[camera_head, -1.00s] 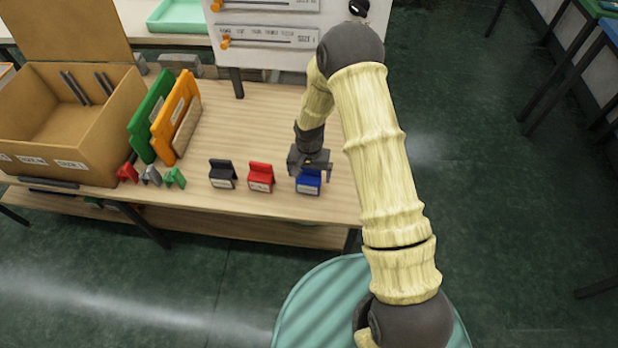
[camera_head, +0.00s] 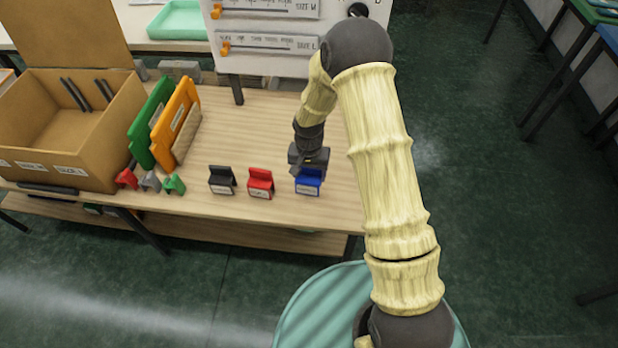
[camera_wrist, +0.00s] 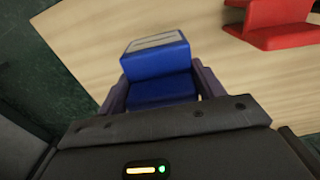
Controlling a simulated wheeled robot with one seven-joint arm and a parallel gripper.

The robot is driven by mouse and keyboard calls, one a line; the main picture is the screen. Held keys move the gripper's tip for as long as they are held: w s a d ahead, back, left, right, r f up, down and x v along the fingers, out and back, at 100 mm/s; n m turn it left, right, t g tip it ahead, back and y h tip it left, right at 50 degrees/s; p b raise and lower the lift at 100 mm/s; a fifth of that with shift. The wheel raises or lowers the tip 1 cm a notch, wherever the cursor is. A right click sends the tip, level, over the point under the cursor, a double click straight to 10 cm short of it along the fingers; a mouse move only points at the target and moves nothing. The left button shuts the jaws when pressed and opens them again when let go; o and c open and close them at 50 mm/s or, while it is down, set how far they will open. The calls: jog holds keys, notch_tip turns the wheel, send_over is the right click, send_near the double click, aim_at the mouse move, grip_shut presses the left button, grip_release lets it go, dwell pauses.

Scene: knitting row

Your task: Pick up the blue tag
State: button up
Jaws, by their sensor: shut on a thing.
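The blue tag (camera_head: 308,184) stands near the right end of the wooden table's front edge, with a pale label on its face. My gripper (camera_head: 309,170) is over it from above and shut on it. In the wrist view the blue tag (camera_wrist: 160,72) sits between the two fingers of my gripper (camera_wrist: 160,88), one at each side. I cannot tell from the head view whether the tag is off the table; it looks at about table height.
A red tag (camera_head: 260,184) and a black tag (camera_head: 222,181) stand just left of the blue tag. Further left are small red, grey and green pieces, green and orange (camera_head: 176,118) upright panels, and an open cardboard box (camera_head: 95,150). A white board (camera_head: 270,48) stands behind.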

notch_tip(320, 180, up, 7)
jog(key=shift+f, duration=0.2)
dwell(0.6)
